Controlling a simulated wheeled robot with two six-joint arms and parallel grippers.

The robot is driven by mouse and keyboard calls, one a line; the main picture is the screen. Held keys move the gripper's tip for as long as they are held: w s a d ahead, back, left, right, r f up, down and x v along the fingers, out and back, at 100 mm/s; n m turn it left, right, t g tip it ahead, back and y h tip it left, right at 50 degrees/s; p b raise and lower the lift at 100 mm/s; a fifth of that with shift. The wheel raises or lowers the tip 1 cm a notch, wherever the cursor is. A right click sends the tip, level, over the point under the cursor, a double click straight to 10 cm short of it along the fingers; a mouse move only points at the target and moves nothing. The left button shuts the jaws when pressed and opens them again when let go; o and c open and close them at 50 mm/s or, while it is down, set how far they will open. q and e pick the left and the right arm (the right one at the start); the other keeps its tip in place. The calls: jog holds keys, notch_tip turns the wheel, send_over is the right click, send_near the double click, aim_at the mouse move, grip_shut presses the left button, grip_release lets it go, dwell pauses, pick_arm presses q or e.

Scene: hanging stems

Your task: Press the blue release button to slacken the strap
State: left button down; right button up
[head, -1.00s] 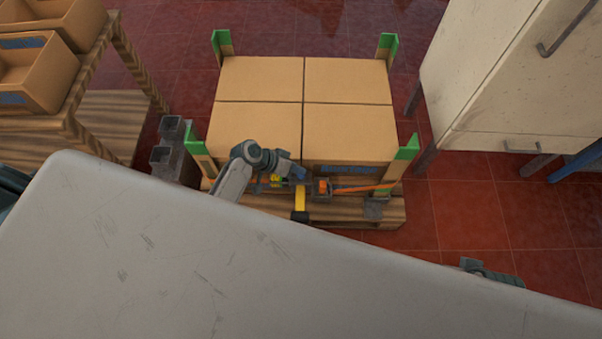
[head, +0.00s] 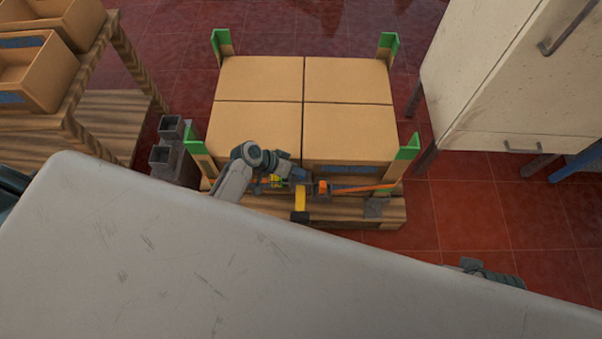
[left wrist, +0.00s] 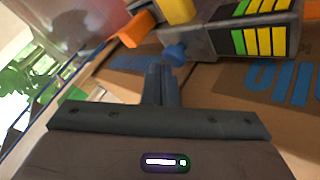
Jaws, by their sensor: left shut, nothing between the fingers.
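The blue release button (left wrist: 175,53) shows in the left wrist view on the underside of the dark tensioner body (left wrist: 203,42), just beyond my fingertips. My left gripper (left wrist: 160,72) is shut and empty, its tips close below the button; I cannot tell whether they touch. In the head view my left gripper (head: 305,177) is at the front of the boxes, covering part of the tensioner. The orange strap (head: 362,188) runs right along the box front, and a yellow lever (head: 300,201) points toward me. A part that seems to be my right gripper (head: 490,273) shows at lower right, jaws unclear.
Cardboard boxes (head: 345,82) stand on a wooden pallet (head: 345,212) with green-capped corner posts (head: 406,148). A shelf with bins (head: 45,75) is at left, a pale cabinet (head: 495,80) at right. Red floor (head: 465,215) is free between pallet and cabinet.

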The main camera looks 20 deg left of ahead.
aim_at(297, 176)
pick_arm(q)
jog(key=shift+f+b, duration=0.4)
jog(key=shift+f, duration=0.15)
dwell(0.4)
jog(key=shift+r, duration=0.1)
jog(key=shift+r+p, duration=0.9)
jog(key=shift+p, duration=0.05)
notch_tip(297, 176, up, 5)
jog(key=p, duration=0.4)
jog(key=shift+r+p, duration=0.1)
jog(key=shift+p, duration=0.3)
dwell(0.4)
